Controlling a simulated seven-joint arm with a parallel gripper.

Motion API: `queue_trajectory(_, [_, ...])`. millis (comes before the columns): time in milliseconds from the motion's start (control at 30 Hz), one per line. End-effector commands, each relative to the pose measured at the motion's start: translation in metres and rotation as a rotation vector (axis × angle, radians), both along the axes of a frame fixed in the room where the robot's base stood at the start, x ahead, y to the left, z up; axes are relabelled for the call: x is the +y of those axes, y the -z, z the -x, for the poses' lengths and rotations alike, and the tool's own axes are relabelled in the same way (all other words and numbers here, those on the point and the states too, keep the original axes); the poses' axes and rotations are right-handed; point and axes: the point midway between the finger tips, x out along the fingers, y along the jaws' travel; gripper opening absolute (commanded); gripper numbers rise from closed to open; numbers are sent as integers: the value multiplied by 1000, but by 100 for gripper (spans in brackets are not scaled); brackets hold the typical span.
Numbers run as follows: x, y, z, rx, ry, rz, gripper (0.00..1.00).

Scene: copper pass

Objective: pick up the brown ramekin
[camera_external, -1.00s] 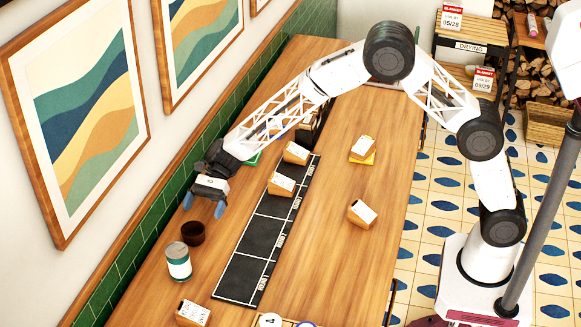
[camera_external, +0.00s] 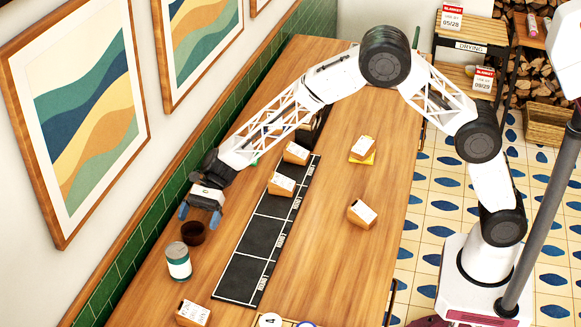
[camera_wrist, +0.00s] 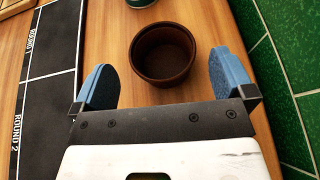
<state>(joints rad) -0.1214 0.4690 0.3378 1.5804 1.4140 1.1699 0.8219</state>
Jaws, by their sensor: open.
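The brown ramekin (camera_external: 193,233) stands upright on the wooden table near the wall, just behind a white and green can (camera_external: 178,262). My gripper (camera_external: 199,214) is open and empty, just above and behind the ramekin in the external view. In the wrist view the ramekin (camera_wrist: 163,54) lies ahead of the gap between the two blue fingertips (camera_wrist: 164,78), roughly centred. Its inside looks empty. I cannot tell the exact height of the fingers above the table.
A black mat with marked squares (camera_external: 243,276) lies beside the ramekin. Several wooden blocks with white labels, such as one (camera_external: 281,184) on the mat, stand around. The green tiled wall (camera_wrist: 285,80) is close to the right finger in the wrist view.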

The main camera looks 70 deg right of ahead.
Motion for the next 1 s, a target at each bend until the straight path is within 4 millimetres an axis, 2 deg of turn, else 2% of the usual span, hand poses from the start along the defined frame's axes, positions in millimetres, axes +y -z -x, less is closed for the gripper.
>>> queue_trajectory(200, [25, 7, -3, -1, -1, 0, 100])
queue_trajectory(400, [38, 13, -4, -1, -1, 0, 100])
queue_trajectory(967, [39, 14, -4, 0, 0, 0, 100])
queue_trajectory(1000, [39, 14, -4, 0, 0, 0, 97])
